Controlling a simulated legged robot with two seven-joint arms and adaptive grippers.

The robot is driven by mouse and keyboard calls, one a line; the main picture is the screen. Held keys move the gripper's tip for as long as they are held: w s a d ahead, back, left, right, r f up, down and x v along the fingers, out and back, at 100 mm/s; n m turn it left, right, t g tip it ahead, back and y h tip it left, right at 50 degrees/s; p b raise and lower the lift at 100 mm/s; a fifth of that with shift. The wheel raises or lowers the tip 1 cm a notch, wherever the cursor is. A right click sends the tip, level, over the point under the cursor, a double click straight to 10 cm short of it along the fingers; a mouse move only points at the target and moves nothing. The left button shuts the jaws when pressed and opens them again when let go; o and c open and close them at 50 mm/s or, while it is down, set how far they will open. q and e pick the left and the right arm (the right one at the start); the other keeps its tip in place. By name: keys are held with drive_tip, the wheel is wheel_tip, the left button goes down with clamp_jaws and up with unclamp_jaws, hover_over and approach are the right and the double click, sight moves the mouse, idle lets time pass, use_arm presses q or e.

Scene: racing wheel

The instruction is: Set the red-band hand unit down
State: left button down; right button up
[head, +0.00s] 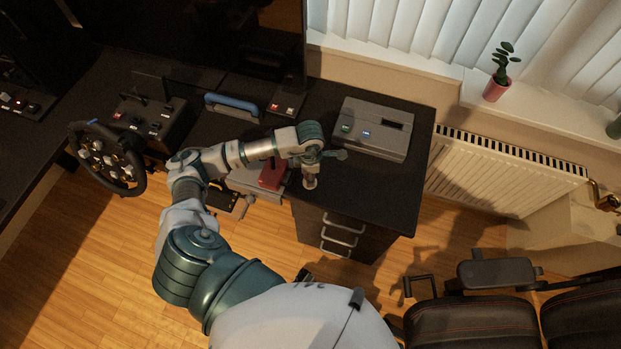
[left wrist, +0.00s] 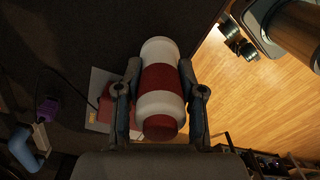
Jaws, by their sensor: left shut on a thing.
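The red-band hand unit (left wrist: 161,103) is a white cylinder with red bands, lying between the two fingers of my left gripper (left wrist: 159,80) in the left wrist view. The left gripper is shut on it. In the head view the hand unit (head: 310,183) shows small below my left gripper (head: 311,170), near the front edge of the black desk (head: 385,185). I cannot tell whether it touches the desk. My right gripper is not in view.
A red block (head: 272,174) on a grey plate is left of the hand unit. A grey box (head: 372,128) with buttons stands at the back right of the desk. A steering wheel (head: 107,158) is at left. The desk's front right is clear. A chair (head: 470,318) is lower right.

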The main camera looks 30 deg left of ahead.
use_arm(q)
drive_tip(key=shift+w+a+f, duration=0.1)
drive_tip(key=shift+w+f, duration=0.05)
drive_tip(key=shift+f, duration=1.65)
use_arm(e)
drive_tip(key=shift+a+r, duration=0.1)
use_arm(q)
drive_tip(key=c, duration=0.9)
unclamp_jaws()
drive_tip(key=shift+c, duration=0.2)
drive_tip(key=shift+o, duration=1.1)
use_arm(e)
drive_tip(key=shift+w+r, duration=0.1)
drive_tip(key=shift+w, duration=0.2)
use_arm(q)
wheel_tip(320, 180, up, 11)
drive_tip(key=shift+r, duration=0.55)
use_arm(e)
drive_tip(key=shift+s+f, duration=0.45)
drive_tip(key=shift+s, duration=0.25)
